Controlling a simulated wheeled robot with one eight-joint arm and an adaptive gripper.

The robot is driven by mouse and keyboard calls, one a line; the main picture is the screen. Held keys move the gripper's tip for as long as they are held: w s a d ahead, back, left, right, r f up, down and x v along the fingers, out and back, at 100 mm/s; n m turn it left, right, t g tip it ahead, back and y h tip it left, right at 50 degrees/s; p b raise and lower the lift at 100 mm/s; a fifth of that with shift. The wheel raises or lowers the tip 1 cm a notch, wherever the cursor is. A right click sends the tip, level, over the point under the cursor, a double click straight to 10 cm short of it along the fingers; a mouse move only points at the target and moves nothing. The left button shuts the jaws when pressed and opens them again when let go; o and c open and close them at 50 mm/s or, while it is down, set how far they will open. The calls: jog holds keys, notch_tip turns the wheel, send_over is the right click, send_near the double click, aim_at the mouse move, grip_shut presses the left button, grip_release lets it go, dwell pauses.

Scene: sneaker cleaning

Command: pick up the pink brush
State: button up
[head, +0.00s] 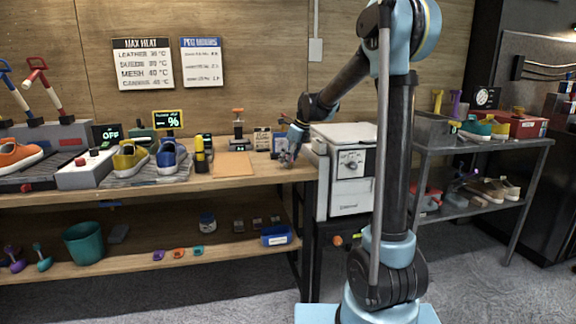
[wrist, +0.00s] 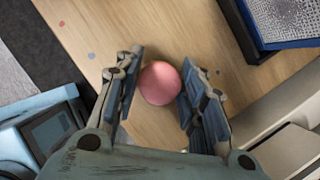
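A round pink top, apparently that of the pink brush (wrist: 160,83), shows in the wrist view over the wooden bench top. Nothing below the round top is visible. My gripper (wrist: 163,64) is open, with one finger on each side of the pink top. The right finger slightly overlaps its edge, and I cannot tell whether either finger touches it. In the head view my gripper (head: 287,157) is low over the right end of the bench (head: 215,184). The brush cannot be made out there.
A white oven-like box (head: 350,190) stands just right of my gripper. A dark-framed tray with a grey mesh surface (wrist: 287,17) lies near the brush in the wrist view. An orange-tan board (head: 233,165) and a yellow-black bottle (head: 200,155) are to the left on the bench.

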jog(key=shift+c, duration=1.2)
notch_tip(320, 180, up, 10)
